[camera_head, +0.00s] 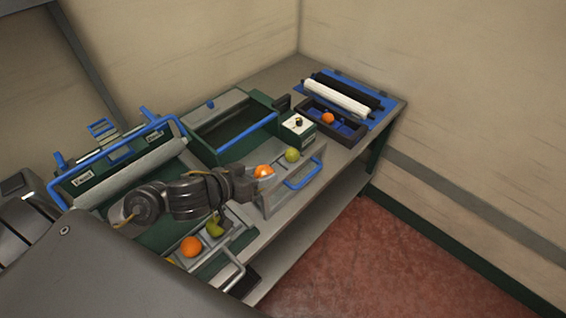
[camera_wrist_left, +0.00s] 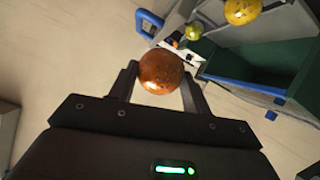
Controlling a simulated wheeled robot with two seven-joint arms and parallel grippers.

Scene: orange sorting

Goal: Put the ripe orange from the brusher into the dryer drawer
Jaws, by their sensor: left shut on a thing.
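My left gripper (camera_head: 252,180) is shut on an orange fruit (camera_head: 263,171), above the bench near its front edge. In the left wrist view the orange (camera_wrist_left: 161,72) sits between both fingertips of my left gripper (camera_wrist_left: 160,85). A pale drawer with a blue handle (camera_head: 303,172) is pulled out at the bench front, just right of the gripper. A green fruit (camera_head: 292,155) is beside the held orange, at the drawer's back. A roller unit with a white roller (camera_head: 338,97) stands at the far right, with another orange (camera_head: 328,118) in its dark tray. My right gripper is not seen.
A green box with a blue bar (camera_head: 246,134) stands behind the drawer. A grey roller station (camera_head: 130,170) is at left. An orange (camera_head: 191,246) and a green fruit (camera_head: 215,228) lie at front left. Open floor (camera_head: 390,260) is at right.

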